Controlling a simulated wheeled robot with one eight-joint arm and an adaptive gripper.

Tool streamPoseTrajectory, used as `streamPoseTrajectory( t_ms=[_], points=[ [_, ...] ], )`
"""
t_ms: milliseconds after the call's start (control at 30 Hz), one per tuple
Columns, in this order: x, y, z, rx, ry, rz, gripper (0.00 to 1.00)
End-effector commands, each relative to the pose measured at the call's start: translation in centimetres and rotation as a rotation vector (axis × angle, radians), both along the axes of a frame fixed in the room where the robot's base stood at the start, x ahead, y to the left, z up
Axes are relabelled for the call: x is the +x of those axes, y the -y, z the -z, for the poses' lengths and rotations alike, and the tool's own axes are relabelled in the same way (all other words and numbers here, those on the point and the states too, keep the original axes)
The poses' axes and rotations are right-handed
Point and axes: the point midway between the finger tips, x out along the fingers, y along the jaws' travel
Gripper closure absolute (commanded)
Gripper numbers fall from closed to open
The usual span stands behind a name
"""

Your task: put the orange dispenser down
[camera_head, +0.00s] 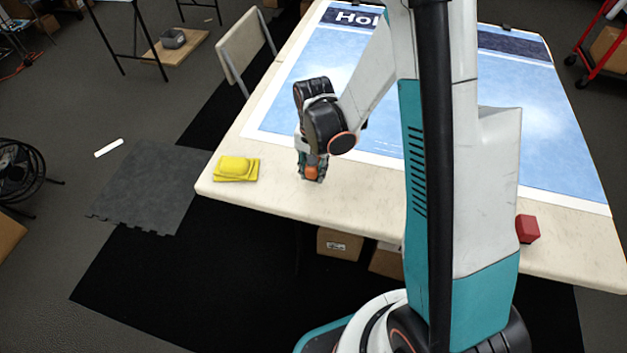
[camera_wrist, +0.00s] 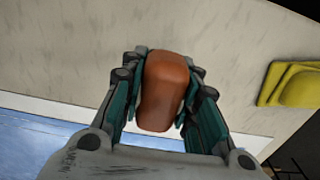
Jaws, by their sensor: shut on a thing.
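The orange dispenser (camera_wrist: 165,88) sits between the two fingers of my gripper (camera_wrist: 163,95) in the wrist view, with a finger against each side. In the head view the orange dispenser (camera_head: 312,172) shows as a small patch between the fingers of my gripper (camera_head: 311,174), low over the cream table (camera_head: 275,192) near its front left part. Most of it is hidden by my fingers there. I cannot tell whether its underside touches the table.
A folded yellow cloth (camera_head: 236,169) lies on the table left of my gripper. A red block (camera_head: 527,229) sits at the right, beyond my arm. A blue printed sheet (camera_head: 480,130) covers much of the table. Bare tabletop lies around my gripper.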

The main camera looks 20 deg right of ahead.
Motion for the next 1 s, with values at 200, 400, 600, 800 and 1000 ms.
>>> streamPoseTrajectory(
  t_ms=[200,400,600,800,1000],
  points=[
    [0.0,0.0,2.5,0.0,0.0,0.0,1.0],
    [0.0,0.0,4.4,0.0,0.0,0.0,1.0],
    [0.0,0.0,4.2,0.0,0.0,0.0,1.0],
    [0.0,0.0,4.8,0.0,0.0,0.0,1.0],
    [-0.1,0.0,5.2,0.0,-0.001,0.0,0.62]
  ],
)
